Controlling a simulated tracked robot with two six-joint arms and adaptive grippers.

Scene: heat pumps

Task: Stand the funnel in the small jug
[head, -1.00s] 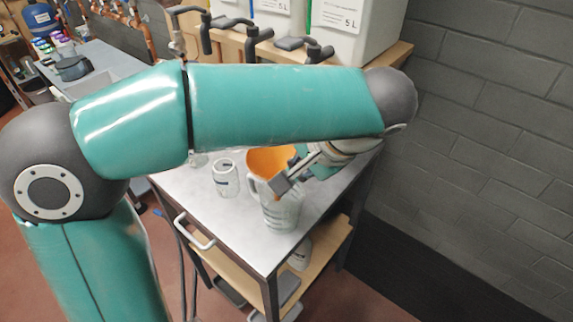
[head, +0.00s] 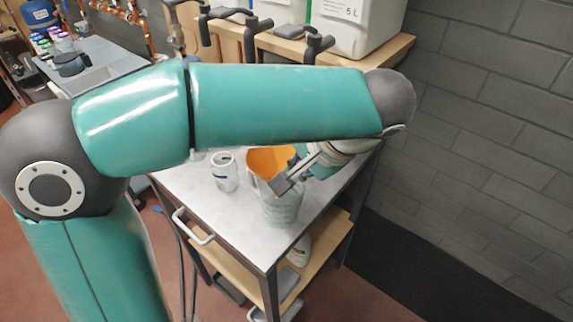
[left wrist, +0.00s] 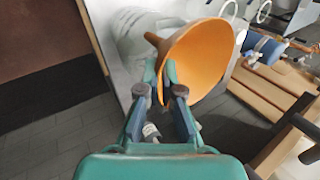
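The orange funnel (head: 268,160) shows in the head view just above and behind a clear jug (head: 284,212) with a handle, on the cart top. My left gripper (head: 283,184) is at the funnel, in front of the jug's upper part. In the left wrist view, its fingertips (left wrist: 161,70) are closed on the wall of the funnel (left wrist: 200,58), near its narrow end. The spout points up and left there, towards the clear jug (left wrist: 135,35). I cannot tell whether the spout is inside the jug. My right gripper is out of view.
A smaller clear jar (head: 224,174) stands left of the jug on the metal cart top (head: 240,232). The cart's handle (head: 193,228) sticks out at the front left. A wooden shelf (head: 385,56) with white canisters (head: 352,25) is behind, and a grey wall is right.

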